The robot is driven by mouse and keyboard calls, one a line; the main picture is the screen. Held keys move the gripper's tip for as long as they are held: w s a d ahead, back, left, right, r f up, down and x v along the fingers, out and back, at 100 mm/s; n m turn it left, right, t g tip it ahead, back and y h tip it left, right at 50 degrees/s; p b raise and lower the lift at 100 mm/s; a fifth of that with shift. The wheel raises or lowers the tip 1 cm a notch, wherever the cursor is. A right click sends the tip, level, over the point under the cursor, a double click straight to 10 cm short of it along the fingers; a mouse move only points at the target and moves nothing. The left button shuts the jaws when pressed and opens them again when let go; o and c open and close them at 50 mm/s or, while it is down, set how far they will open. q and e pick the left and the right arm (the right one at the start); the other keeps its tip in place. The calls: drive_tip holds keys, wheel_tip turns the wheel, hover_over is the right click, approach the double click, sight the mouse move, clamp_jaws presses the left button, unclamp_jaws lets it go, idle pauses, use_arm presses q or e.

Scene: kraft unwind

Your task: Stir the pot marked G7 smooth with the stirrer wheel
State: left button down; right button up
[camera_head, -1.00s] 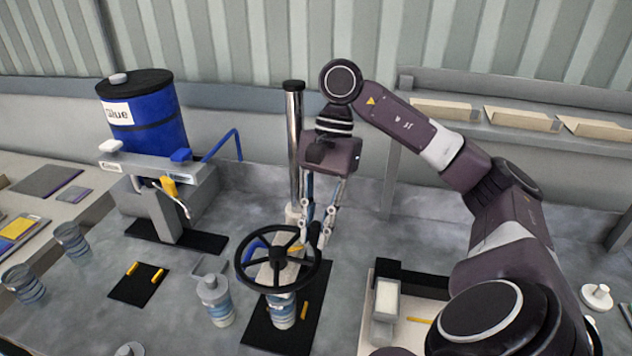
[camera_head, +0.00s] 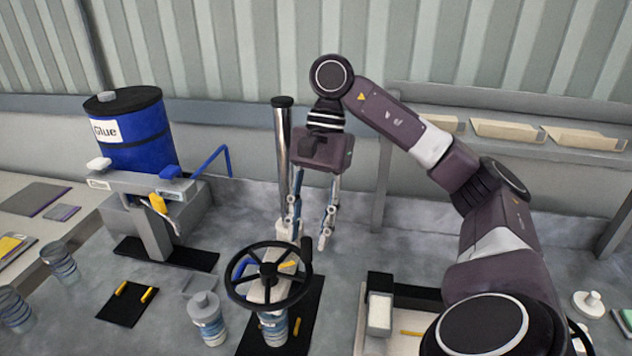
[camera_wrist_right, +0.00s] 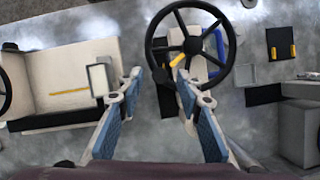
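The stirrer wheel (camera_head: 268,277) is black with spokes and an upright knob (camera_head: 306,250) on its rim. A blue-grey striped pot (camera_head: 275,330) stands under the wheel, partly hidden by it; I cannot read a G7 mark. My right gripper (camera_head: 309,238) is open and empty, with its fingers pointing down beside the knob at the wheel's far right side. In the right wrist view the wheel (camera_wrist_right: 189,47) lies beyond the fingertips (camera_wrist_right: 158,78), with the dark knob showing between them. My left gripper is not in view.
A lidded pot (camera_head: 208,320) stands left of the wheel. A blue glue drum (camera_head: 130,135) sits on its dispenser at the left. A metal post (camera_head: 283,150) rises behind the wheel. A cream tray (camera_head: 360,320) is at the right. Striped cups (camera_head: 60,262) stand at far left.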

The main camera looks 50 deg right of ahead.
drive_tip(key=v, duration=0.8)
drive_tip(key=shift+r, duration=0.25)
idle(0.6)
drive_tip(key=shift+d, duration=0.1)
drive_tip(key=shift+w, duration=0.1)
idle(0.4)
